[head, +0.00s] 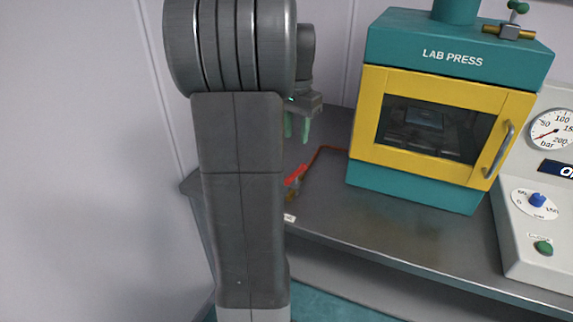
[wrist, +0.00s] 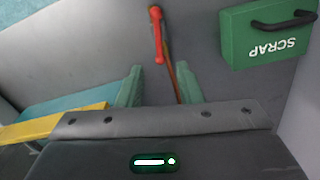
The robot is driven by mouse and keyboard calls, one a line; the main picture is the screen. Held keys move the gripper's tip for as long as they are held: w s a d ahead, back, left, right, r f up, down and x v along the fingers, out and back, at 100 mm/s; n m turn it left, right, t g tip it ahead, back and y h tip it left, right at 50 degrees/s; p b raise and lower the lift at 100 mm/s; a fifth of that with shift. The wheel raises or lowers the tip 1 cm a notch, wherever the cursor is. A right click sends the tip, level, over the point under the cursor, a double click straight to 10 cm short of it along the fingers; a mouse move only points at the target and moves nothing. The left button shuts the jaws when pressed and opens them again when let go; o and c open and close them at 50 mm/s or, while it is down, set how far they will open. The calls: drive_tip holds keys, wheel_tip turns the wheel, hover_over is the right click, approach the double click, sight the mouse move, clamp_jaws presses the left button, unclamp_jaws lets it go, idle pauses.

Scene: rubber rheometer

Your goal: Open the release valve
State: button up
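A valve with a red lever handle (head: 295,175) and a brass body (head: 291,194) sits near the bench's front edge, partly hidden by my arm. The red lever (wrist: 157,38) also shows in the wrist view, top centre, beyond my fingertips. A copper pipe (head: 322,150) runs from the valve back toward the press. My gripper (head: 297,127) points down, above and behind the valve in the head view. Its green fingers (wrist: 157,76) stand apart with nothing between them but the view of the pipe and bench.
A teal and yellow lab press (head: 440,170) stands on the bench, door shut. A green-handled brass fitting (head: 510,31) is on top. A control panel with a gauge (head: 552,130) is at right. A green SCRAP box (wrist: 262,38) shows in the wrist view. A wall is at left.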

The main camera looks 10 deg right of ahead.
sight(296, 172)
drive_tip(key=f+b, duration=0.1)
drive_tip(key=f, duration=1.2)
drive_tip(key=shift+s+f, duration=0.2)
drive_tip(key=shift+c, duration=0.2)
clamp_jaws()
